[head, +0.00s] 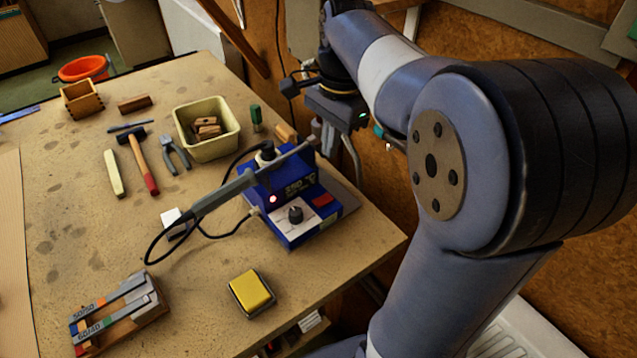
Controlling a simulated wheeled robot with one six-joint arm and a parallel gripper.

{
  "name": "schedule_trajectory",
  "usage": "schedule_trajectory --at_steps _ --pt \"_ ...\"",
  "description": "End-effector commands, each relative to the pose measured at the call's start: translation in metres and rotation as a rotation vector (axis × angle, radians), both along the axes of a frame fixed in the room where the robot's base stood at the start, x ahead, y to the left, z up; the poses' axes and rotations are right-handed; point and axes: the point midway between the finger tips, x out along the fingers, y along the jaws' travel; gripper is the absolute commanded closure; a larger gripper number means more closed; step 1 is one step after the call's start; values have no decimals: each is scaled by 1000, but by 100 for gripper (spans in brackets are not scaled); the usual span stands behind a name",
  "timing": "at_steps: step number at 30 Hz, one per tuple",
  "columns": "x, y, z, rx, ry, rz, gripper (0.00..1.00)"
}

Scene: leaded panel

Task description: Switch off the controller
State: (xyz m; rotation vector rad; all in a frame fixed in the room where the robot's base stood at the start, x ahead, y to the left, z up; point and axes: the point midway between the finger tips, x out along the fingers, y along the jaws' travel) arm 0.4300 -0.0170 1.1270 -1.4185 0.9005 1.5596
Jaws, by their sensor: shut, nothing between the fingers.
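The blue controller (292,212) sits on the workbench near its right edge. It has a dark knob (295,214) on a white plate, a red rocker switch (323,199) at the right of its front, and a glowing red light (273,199). The soldering iron (228,191) lies across its top left, its cable looping onto the bench. My gripper (322,138) is behind and above the controller, apart from it, pointing down. Its fingers are small and partly blurred in this view; they look closed and empty. Which way the switch is tipped is too small to tell.
A yellow sponge in a tray (252,292) lies in front of the controller. A wooden rack with bars (118,312) is at front left. A cream bin (206,130), hammer (140,160) and pliers (175,155) lie behind. The bench (200,270) is clear between rack and sponge.

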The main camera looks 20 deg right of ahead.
Motion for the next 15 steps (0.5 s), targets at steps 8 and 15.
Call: schedule_trajectory --at_steps 8,15 --pt "9 -1 0 6 26 -63 100" --pt "9 -1 -1 6 26 -61 100"
